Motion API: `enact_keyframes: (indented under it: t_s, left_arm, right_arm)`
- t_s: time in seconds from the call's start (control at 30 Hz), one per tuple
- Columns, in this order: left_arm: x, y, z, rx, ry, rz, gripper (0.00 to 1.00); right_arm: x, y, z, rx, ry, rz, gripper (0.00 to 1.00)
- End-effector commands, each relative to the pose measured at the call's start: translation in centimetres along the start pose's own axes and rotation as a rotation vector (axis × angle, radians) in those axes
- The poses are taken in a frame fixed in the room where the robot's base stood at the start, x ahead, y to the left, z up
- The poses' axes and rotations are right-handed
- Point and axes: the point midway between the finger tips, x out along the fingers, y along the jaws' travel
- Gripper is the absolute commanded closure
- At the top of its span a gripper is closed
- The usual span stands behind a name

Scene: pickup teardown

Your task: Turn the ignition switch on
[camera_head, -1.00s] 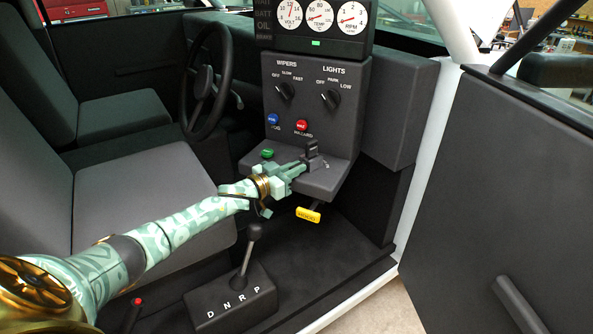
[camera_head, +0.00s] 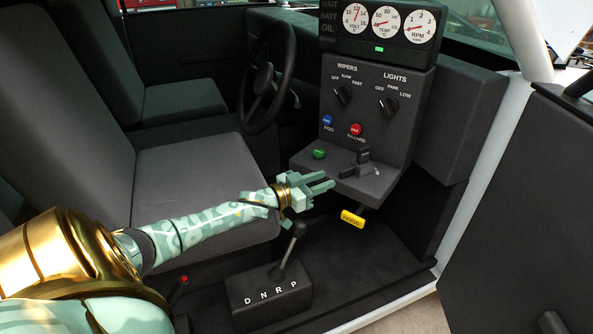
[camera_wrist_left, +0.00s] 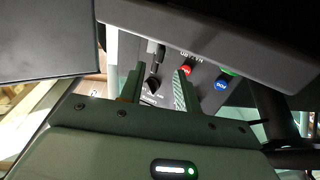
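A dark lever switch (camera_head: 363,157) stands on the ledge (camera_head: 385,182) at the foot of the grey control panel; I take it for the ignition switch, though no label on it is readable. My left gripper (camera_head: 328,182) is in front of the ledge, left of and below the switch, apart from it. Its two fingers are spread with nothing held; they also show apart in the left wrist view (camera_wrist_left: 158,92). A dark knob (camera_wrist_left: 152,83) shows beyond the gap between them. My right gripper is not in view.
The panel carries a wipers knob (camera_head: 342,93), a lights knob (camera_head: 389,105), a blue button (camera_head: 327,119), a red button (camera_head: 355,129) and a green button (camera_head: 319,153). A yellow handle (camera_head: 352,218) hangs below the ledge. The gear lever (camera_head: 290,246) stands close below my left gripper.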

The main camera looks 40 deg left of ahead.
Motion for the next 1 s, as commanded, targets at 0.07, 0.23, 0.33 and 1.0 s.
enact_keyframes:
  t_s: [0.07, 0.23, 0.33, 1.0]
  left_arm:
    - [-2.2, 0.1, -0.1, 0.0, -0.004, 0.001, 0.67]
    - [-5.8, 0.1, -0.1, 0.0, -0.002, 0.001, 0.67]
    - [-7.2, 0.0, 0.0, -0.001, -0.002, 0.0, 0.67]
    - [-9.5, 4.9, 2.0, -0.139, 0.028, -0.031, 1.0]
  right_arm:
    - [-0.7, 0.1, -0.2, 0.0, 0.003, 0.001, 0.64]
    - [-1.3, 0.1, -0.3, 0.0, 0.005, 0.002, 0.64]
    - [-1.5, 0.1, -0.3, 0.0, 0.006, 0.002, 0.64]
    - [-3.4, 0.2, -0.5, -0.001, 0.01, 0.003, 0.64]
